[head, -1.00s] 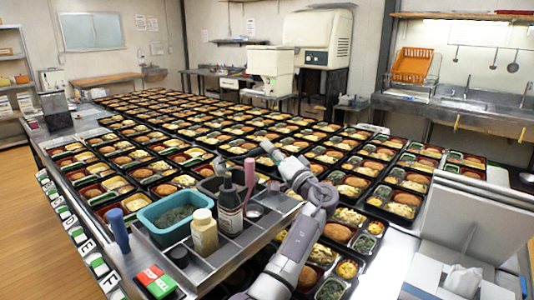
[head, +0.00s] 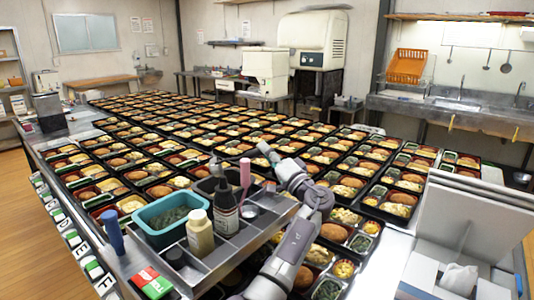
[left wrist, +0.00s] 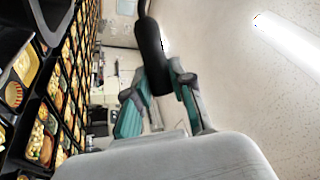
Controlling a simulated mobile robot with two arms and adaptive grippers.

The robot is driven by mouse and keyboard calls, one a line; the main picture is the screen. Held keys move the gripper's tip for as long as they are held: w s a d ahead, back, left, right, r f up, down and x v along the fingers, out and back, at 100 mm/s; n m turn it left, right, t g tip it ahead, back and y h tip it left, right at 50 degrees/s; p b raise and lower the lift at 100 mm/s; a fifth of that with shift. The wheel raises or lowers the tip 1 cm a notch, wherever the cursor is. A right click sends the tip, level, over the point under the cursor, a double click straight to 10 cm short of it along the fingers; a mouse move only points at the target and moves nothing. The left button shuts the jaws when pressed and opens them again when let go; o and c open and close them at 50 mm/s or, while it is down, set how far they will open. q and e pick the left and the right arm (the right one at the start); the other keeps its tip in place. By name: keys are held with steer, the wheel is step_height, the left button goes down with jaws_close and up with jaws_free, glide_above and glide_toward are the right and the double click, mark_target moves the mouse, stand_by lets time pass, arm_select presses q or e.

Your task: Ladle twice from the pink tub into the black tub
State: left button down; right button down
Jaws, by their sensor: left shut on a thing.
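No pink tub shows; a teal tub (head: 142,222) with dark green food stands in the grey caddy at the front. A dark tub (head: 203,187) sits behind it, partly hidden by bottles; its contents are not clear. My left gripper (head: 264,148) is to the right of both tubs and above the bento trays, apart from the tubs. In the left wrist view its teal-padded fingers are closed on a black rounded handle (left wrist: 151,50). The handle's far end is not visible there, and I cannot make it out in the head view. My right gripper is not in view.
A cream bottle (head: 200,238), a dark bottle (head: 226,212) and a pink upright handle (head: 245,172) crowd the caddy. Rows of filled bento trays (head: 398,210) cover the table. A blue cylinder (head: 112,235) stands at the left edge. A white box (head: 440,268) is at the right.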

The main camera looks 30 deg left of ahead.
arm_select(q)
steer(key=shift+r, duration=0.1)
stand_by(0.4)
steer(key=shift+r+p, duration=0.7)
steer(key=shift+r, duration=2.25)
